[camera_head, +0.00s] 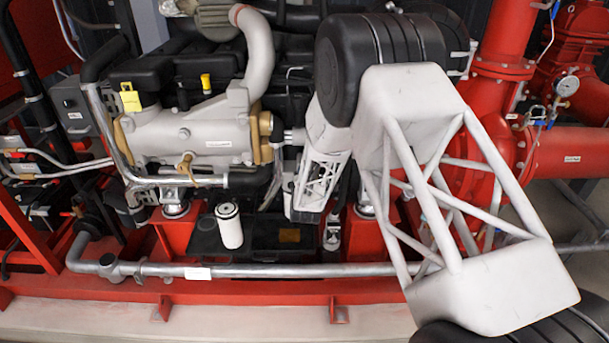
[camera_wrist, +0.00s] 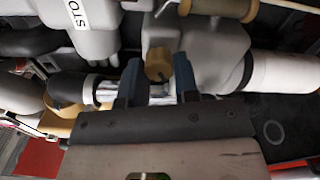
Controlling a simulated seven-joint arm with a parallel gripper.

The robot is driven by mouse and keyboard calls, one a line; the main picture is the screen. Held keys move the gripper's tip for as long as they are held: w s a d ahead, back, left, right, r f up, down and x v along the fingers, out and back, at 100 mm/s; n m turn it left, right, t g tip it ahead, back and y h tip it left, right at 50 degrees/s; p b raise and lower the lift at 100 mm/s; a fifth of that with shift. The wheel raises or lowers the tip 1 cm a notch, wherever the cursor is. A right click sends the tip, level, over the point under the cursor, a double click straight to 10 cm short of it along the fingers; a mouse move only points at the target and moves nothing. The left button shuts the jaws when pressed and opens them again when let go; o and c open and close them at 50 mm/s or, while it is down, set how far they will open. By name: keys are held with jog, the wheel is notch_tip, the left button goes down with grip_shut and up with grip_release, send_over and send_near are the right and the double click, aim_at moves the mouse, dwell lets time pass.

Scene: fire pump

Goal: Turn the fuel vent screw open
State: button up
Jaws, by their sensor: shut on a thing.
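In the wrist view, a small brass-coloured knob (camera_wrist: 158,64), which I take to be the fuel vent screw, sits on a grey housing between the two dark blue fingers of my gripper (camera_wrist: 157,80). My gripper is shut on this knob. The fingers cover its sides, and its turn angle cannot be told. The knob cannot be made out there.
A curved grey pipe (camera_head: 258,50) rises above. Red pump piping (camera_head: 505,60) stands right, partly behind my arm.

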dwell(0.4)
jog(key=o, duration=0.9)
jog(key=shift+s, duration=3.9)
jog(key=shift+r, duration=0.1)
